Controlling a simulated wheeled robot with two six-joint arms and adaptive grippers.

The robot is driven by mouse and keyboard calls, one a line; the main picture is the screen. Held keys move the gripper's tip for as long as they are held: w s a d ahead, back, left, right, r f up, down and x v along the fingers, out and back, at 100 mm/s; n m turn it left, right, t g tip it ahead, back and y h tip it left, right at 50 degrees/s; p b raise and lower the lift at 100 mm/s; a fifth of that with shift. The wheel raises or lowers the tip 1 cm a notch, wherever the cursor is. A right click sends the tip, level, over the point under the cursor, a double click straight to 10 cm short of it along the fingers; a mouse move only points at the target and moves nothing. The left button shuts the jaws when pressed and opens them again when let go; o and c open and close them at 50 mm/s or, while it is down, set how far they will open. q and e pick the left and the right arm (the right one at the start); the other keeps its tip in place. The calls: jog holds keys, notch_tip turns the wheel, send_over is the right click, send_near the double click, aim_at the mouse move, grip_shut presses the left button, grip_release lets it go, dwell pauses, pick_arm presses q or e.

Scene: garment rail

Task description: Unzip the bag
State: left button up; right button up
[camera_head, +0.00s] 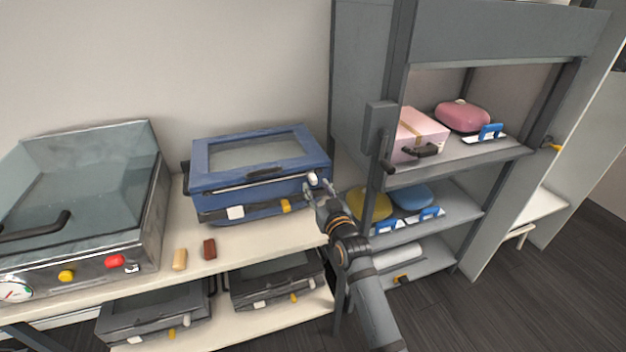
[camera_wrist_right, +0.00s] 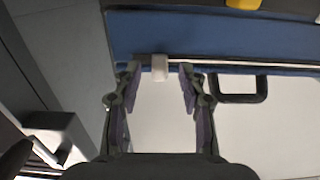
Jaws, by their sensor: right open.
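The blue bag (camera_head: 258,190) is a boxy case with a clear window in its lid, on the upper shelf of the low rack. A pale zip line runs along its front edge, with a white zip pull (camera_head: 312,179) at the right end. My right gripper (camera_head: 319,190) is open at that end. In the right wrist view, the white pull (camera_wrist_right: 159,68) lies between the open fingertips (camera_wrist_right: 159,70), with a gap on each side. The bag's dark handle (camera_wrist_right: 238,97) is right of the fingers there. My left gripper is not in view.
A steel box with a clear cover (camera_head: 85,190) stands left of the bag. Tan (camera_head: 180,260) and brown (camera_head: 209,249) blocks lie in front. Grey cases (camera_head: 275,282) sit below. A grey cabinet (camera_head: 362,75) with pink, yellow and blue items stands close on the right.

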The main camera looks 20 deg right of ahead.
aim_at(315, 184)
jog(key=shift+w, duration=1.95)
jog(key=shift+c, duration=0.4)
grip_shut()
